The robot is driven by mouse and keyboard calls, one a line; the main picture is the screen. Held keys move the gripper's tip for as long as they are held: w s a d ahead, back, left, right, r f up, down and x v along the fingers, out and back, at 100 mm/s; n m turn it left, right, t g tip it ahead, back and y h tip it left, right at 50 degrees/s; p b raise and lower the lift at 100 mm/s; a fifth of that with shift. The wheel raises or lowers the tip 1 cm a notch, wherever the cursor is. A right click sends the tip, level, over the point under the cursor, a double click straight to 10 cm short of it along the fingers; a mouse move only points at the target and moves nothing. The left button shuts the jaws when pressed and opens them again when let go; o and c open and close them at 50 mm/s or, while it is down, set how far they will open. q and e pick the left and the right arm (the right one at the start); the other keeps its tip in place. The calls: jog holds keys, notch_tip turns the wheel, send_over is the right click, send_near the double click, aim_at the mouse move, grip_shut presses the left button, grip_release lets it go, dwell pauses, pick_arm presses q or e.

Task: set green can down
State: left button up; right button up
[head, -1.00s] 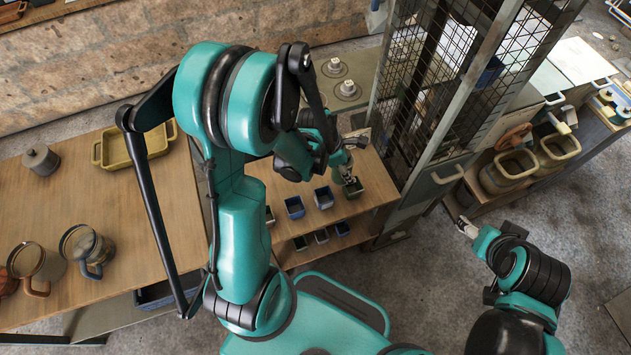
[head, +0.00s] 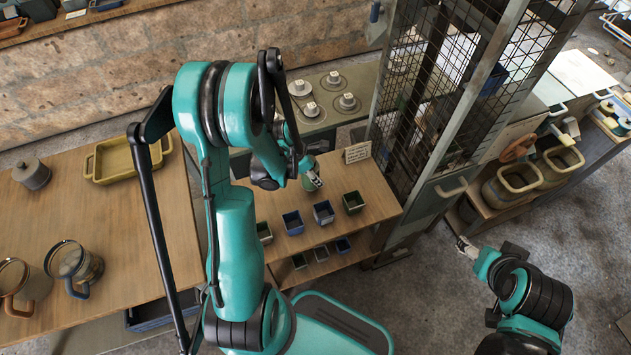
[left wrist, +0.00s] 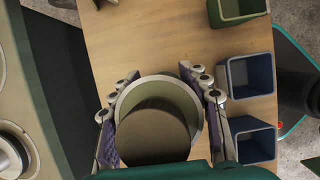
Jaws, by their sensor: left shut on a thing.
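The green can (left wrist: 189,100) is between the two fingers of my left gripper (left wrist: 163,128) in the left wrist view. Its round pale-green rim faces the camera, and a dark round area covers much of its top. In the head view my left gripper (head: 314,181) is shut on the can (head: 307,182) over the back part of the small wooden table (head: 375,190), behind the bins. I cannot tell whether the can's base touches the tabletop. My right gripper (head: 464,246) is at the right, away from the table and too small to read.
Several small bins stand along the table's front, including a green bin (head: 353,202) and a blue bin (head: 292,222). A small sign (head: 357,152) stands at the back edge. A mesh cage (head: 425,90) rises at the right. Bare wood lies between bins and sign.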

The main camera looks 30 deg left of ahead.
pick_arm(q)
jog(key=shift+f+b, duration=0.75)
jog(key=shift+f, duration=1.1)
jog(key=shift+f, duration=0.1)
jog(key=o, duration=1.5)
jog(key=shift+o, duration=0.2)
